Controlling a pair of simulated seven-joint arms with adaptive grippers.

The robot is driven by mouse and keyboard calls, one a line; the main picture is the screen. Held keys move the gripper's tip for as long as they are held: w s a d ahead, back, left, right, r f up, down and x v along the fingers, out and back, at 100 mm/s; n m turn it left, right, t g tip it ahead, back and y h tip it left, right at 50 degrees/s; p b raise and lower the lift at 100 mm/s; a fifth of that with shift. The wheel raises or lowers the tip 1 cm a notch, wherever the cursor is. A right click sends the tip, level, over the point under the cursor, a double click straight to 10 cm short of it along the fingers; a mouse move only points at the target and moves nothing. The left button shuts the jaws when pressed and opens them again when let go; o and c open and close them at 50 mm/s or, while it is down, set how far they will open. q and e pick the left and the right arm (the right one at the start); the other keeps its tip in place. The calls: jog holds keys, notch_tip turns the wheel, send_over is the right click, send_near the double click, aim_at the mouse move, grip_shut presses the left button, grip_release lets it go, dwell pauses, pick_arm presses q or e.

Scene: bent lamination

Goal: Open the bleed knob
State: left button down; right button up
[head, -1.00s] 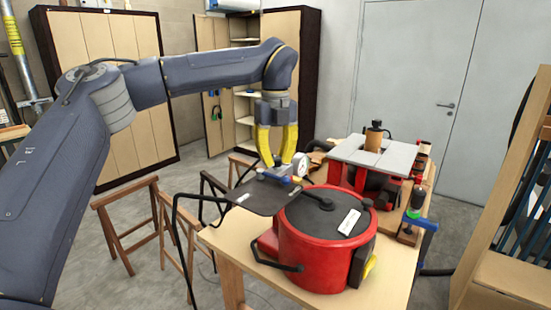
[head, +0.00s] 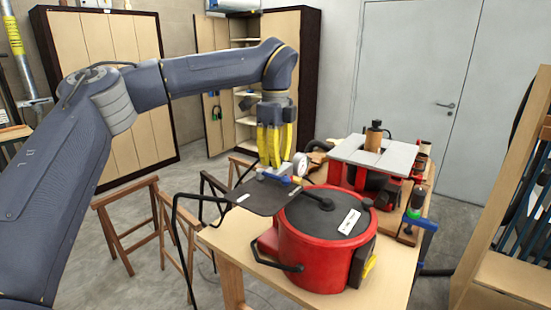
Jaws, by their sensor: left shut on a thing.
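My left gripper (head: 273,164) reaches down from above with its yellow fingers closed at the small valve fitting beside the gauge. It is shut on the bleed knob, which the fingers hide almost fully. The white round gauge (head: 300,164) stands just right of the fingertips. A blue lever (head: 279,178) lies just below them, over a dark flat plate (head: 262,197). The red pot (head: 318,255) with its dark lid (head: 310,220) stands beside the plate. My right gripper is not in view.
The wooden workbench (head: 235,240) carries the pot and a red machine with a grey table top (head: 352,150). A green-and-black tool (head: 416,200) is at the right. Wooden trestles (head: 125,235) stand on the floor at left.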

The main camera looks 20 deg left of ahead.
pick_arm(q)
jog(key=shift+a, duration=0.1)
dwell(0.3)
jog(key=c, duration=1.1)
grip_release()
jog(key=shift+o, duration=0.2)
notch_tip(320, 180, up, 12)
jog(key=shift+f, duration=0.1)
